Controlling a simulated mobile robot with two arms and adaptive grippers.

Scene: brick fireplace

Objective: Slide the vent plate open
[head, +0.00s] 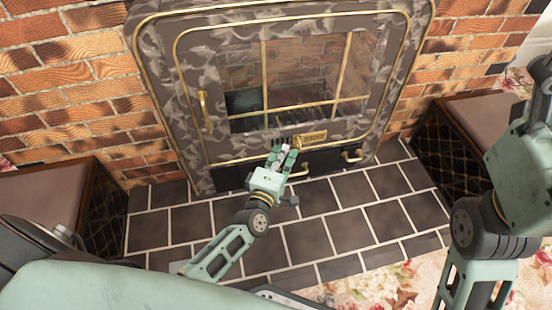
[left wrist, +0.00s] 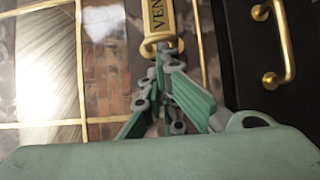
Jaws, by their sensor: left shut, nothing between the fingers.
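The vent plate (head: 313,136) is a small gold plate on the lower frame of the fireplace door, just above the dark lower panel. In the left wrist view the plate (left wrist: 158,16) shows the letters "VEN" and has a gold loop (left wrist: 158,43) at its near end. My left gripper (head: 284,149) is shut and empty, with its fingertips at the loop. In the left wrist view the fingertips (left wrist: 165,55) overlap the loop; I cannot tell if they touch it or pass into it.
The fireplace door has a gold-barred window (head: 290,85) and a gold handle (head: 204,110) on its left. Dark boxes (head: 470,130) flank the hearth. The tiled floor (head: 330,215) is clear.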

